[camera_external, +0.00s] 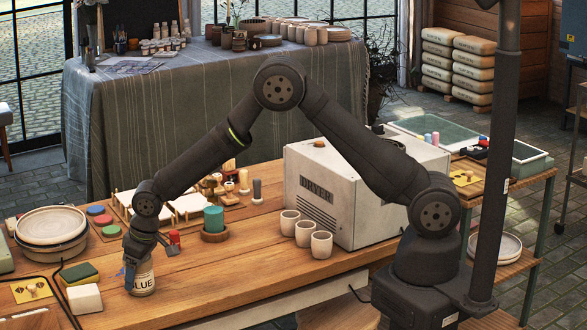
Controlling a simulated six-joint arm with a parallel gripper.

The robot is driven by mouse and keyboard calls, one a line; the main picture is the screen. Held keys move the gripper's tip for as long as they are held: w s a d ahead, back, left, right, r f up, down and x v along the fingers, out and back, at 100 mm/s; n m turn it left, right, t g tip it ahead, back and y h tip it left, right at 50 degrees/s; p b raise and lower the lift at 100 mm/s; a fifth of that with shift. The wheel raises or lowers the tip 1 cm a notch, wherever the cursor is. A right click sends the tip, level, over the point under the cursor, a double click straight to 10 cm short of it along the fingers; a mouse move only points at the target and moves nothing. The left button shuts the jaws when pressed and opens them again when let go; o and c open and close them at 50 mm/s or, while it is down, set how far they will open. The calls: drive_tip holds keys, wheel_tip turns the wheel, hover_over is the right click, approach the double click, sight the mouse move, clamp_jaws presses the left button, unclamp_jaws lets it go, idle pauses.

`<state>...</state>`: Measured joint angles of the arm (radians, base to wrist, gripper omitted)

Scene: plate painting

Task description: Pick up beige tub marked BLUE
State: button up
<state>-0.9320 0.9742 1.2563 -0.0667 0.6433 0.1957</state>
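The beige tub marked BLUE (143,282) stands upright on the wooden table near its front left. Dark lettering on its side reads "LUE", with the first letter hard to see. A blue patch shows at its upper left. My gripper (148,252) points down at the top of the tub. Its fingers look spread apart, one on the left by the tub's rim and one out to the right. The gripper hides part of the tub's top. I cannot tell whether a finger touches it.
A sponge (79,273) and a white block (84,299) lie left of the tub. A green cylinder (213,219), beige cups (321,245) and the dryer (318,190) stand farther right. The front middle tabletop is clear.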

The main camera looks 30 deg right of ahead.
drive_tip(key=c, duration=0.9)
drive_tip(key=shift+o, duration=0.2)
drive_tip(key=shift+r, duration=0.1)
drive_tip(key=shift+r, duration=0.1)
